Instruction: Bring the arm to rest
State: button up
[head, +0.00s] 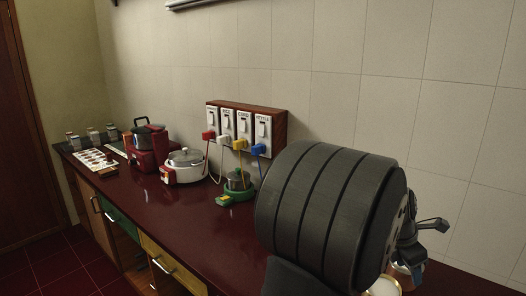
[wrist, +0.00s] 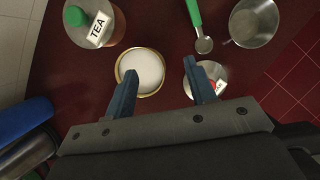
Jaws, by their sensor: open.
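My gripper (wrist: 161,71) is open and empty in the wrist view. Its two blue-grey fingers stand apart above the dark red counter (wrist: 70,80). A round bowl of white grains (wrist: 141,70) shows between and beyond the fingers, nearer the left one. A small dish with something red and white (wrist: 207,72) lies partly hidden behind the right finger. In the head view, my arm fills the right foreground and hides part of the counter; only a bit of my gripper (head: 432,224) shows at its right.
The wrist view shows a jar labelled TEA (wrist: 100,27), a green-handled spoon (wrist: 198,25) and a metal cup (wrist: 253,22). In the head view, a white pot (head: 184,166), a small pot on a green base (head: 237,181) and a switch panel (head: 246,128) with cords stand left of my arm.

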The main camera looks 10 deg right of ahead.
jog(key=shift+w+a+f, duration=0.2)
jog(key=shift+w+f, duration=0.3)
jog(key=shift+w, duration=0.35)
jog(key=o, duration=1.1)
jog(key=s+d+r+m+y, duration=0.15)
jog(key=s+d+m, duration=0.3)
jog(key=m, duration=0.95)
jog(key=s+d+m+y, duration=0.3)
jog(key=s+m, duration=0.2)
jog(key=m, duration=0.8)
notch_tip(320, 180, down, 9)
